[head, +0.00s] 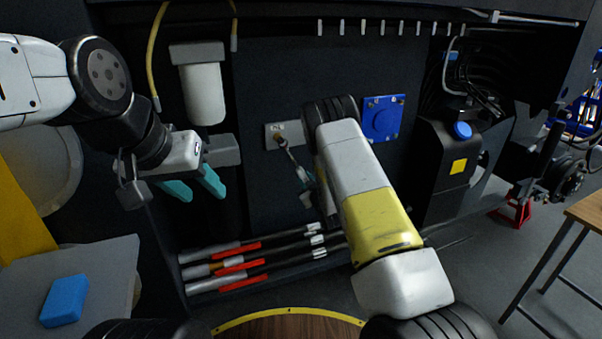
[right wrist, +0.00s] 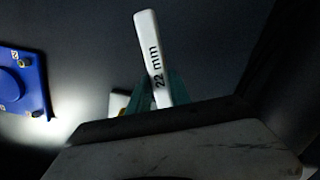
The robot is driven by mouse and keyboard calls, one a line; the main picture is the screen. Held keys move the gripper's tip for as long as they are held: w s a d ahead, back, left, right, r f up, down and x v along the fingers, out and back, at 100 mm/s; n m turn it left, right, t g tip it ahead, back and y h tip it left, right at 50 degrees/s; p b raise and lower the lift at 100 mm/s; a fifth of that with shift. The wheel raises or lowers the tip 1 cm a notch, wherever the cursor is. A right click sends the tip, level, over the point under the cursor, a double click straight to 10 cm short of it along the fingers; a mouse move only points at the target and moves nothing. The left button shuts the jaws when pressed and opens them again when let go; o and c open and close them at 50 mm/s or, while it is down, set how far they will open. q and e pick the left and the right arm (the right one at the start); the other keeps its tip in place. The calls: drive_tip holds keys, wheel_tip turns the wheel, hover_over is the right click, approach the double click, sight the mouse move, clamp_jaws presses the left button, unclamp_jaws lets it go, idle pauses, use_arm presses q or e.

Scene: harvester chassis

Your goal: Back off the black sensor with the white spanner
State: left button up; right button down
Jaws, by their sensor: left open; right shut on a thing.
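The white spanner (right wrist: 151,50), marked "22 mm", stands up between the teal fingers of my right gripper (right wrist: 158,97) in the right wrist view; the gripper is shut on it. In the head view my right forearm hides most of that gripper and the spanner. A small grey plate (head: 272,135) on the dark panel bears a fitting with a thin cable or stem (head: 288,152) hanging down; I cannot tell if this is the black sensor. The spanner's working end is not visible. My left gripper (head: 192,188) is open and empty, left of the plate.
A blue square plate (head: 383,119) is right of the grey plate. A white filter canister (head: 203,88) hangs upper left. Several red-and-grey bars (head: 240,265) lie on a low ledge. A blue block (head: 65,300) rests on a grey surface at lower left. A wooden table stands at right.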

drive_tip(key=f+v, duration=0.1)
drive_tip(key=v, duration=0.7)
drive_tip(key=shift+d, duration=0.2)
drive_tip(key=shift+r, duration=0.1)
idle(1.1)
